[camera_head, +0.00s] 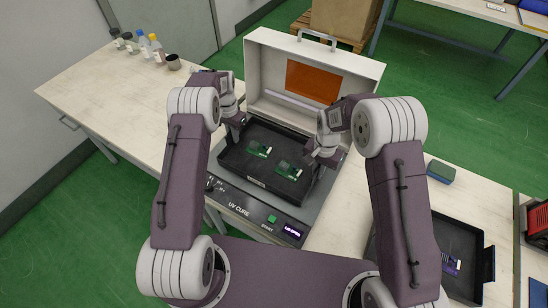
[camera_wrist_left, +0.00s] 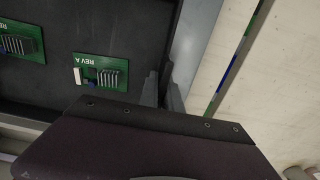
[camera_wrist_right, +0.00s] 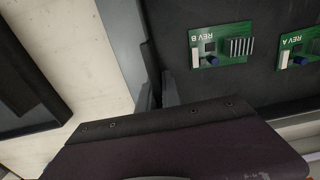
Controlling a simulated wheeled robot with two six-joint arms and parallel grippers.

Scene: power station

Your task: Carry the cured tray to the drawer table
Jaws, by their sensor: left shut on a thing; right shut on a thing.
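The black tray (camera_head: 268,181) sits in the open UV cure box, on the grey base below the raised white lid (camera_head: 262,60). Two green circuit boards lie in it: REV A (camera_head: 258,149), at left, and REV B (camera_head: 288,170), at right. REV A also shows in the left wrist view (camera_wrist_left: 98,72) and REV B in the right wrist view (camera_wrist_right: 220,48). My left gripper (camera_head: 236,124) is shut on the tray's left wall. My right gripper (camera_head: 322,158) is shut on its right wall. The fingertips are partly hidden behind the gripper bodies in both wrist views.
The UV cure front panel (camera_head: 248,212) has a green start button and a lit display. A second black tray (camera_head: 458,235) lies at right, near a dark green block (camera_head: 440,171). Bottles (camera_head: 156,47) and a dark cup (camera_head: 173,62) stand on the left bench.

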